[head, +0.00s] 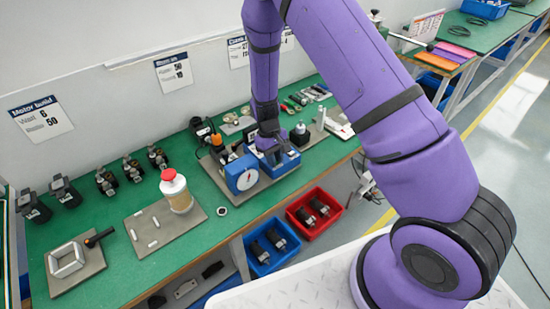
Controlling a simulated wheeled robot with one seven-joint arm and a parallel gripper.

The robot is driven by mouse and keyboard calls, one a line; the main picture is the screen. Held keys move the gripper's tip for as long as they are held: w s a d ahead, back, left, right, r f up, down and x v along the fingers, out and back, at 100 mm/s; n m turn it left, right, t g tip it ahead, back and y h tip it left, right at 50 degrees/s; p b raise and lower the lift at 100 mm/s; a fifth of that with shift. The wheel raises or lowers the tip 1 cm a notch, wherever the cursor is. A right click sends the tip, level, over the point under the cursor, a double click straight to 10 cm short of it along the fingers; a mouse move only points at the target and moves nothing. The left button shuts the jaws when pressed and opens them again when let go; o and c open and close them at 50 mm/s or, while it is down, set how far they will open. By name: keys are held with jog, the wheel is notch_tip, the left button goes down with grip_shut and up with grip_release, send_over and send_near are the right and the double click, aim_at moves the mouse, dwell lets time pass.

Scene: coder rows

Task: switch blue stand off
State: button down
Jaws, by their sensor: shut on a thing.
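The blue stand (242,174) sits on a grey plate on the green bench, with a round white dial on its front. Its blue body (286,163) extends to the right of the dial. My gripper (271,151) points down onto the top of the stand, just right of the dial. It is shut on a small part there, which the fingers hide. I cannot see the switch or its position.
A red-capped jar (176,190) stands on a grey plate to the left. An orange-topped item (217,142) is close behind the stand. A blue bin (270,245) and a red bin (314,212) hang below the bench's front edge.

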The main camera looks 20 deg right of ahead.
jog(key=c, duration=1)
grip_release()
jog(key=d+v, duration=0.1)
jog(key=v, duration=0.9)
jog(key=shift+a+r, duration=0.4)
jog(key=shift+a, duration=0.1)
jog(key=shift+w, duration=0.1)
